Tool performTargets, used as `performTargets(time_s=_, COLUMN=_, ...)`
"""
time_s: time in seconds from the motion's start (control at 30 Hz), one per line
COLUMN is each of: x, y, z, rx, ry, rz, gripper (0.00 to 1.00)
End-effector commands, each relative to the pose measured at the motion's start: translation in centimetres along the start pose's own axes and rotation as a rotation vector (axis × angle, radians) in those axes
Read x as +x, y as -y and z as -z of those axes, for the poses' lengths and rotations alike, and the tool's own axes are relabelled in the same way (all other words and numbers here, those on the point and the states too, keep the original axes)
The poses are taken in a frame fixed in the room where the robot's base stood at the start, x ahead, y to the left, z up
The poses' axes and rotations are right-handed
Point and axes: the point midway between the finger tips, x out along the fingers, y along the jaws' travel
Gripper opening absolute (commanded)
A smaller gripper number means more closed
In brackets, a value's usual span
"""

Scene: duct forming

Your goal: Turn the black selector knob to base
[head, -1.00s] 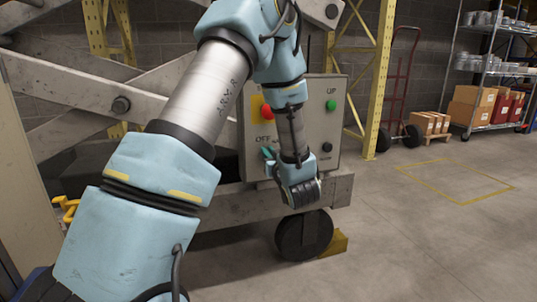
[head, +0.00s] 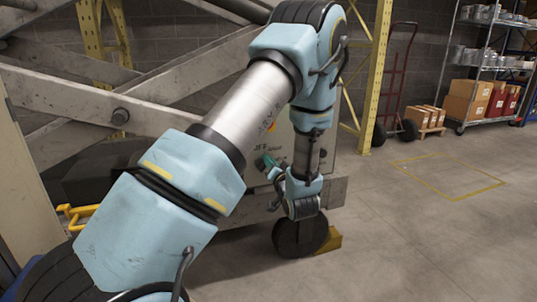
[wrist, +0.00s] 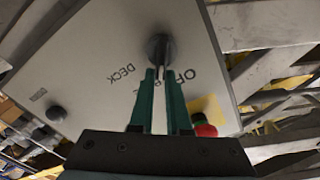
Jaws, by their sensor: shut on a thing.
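The black selector knob (wrist: 158,46) is on the grey control panel (wrist: 95,45) in the wrist view. The teal fingers of my gripper (wrist: 160,75) are shut on the knob's narrow front part. The word DECK shows to the left of the fingers and part of OFF to the right; I see no readable BASE label. The knob's exact pointing direction is hard to tell. In the head view, my gripper (head: 268,164) is at the lower part of the panel (head: 340,140); my arm hides the knob and most of the panel there.
A red button (wrist: 205,128) on a yellow plate is close to the right finger in the wrist view. Another black knob (wrist: 56,113) is at the left. A wheel (head: 300,236) with a yellow chock (head: 331,240) stands below; open floor lies to the right.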

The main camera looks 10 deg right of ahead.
Motion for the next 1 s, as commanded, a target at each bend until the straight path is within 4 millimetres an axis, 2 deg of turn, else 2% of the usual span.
performTargets(time_s=0.03, x=-0.14, y=0.15, z=-1.11, rx=0.042, ry=0.027, rz=-0.003, gripper=0.00)
performTargets(time_s=0.4, x=0.00, y=-0.04, z=-1.42, rx=0.164, ry=0.029, rz=0.001, gripper=0.00)
performTargets(time_s=0.87, x=0.08, y=-0.01, z=-1.57, rx=0.176, ry=0.031, rz=0.003, gripper=0.00)
performTargets(time_s=0.9, x=0.08, y=-0.01, z=-1.57, rx=0.176, ry=0.031, rz=0.003, gripper=0.19)
performTargets(time_s=1.0, x=0.08, y=-0.01, z=-1.56, rx=0.176, ry=0.031, rz=0.003, gripper=0.31)
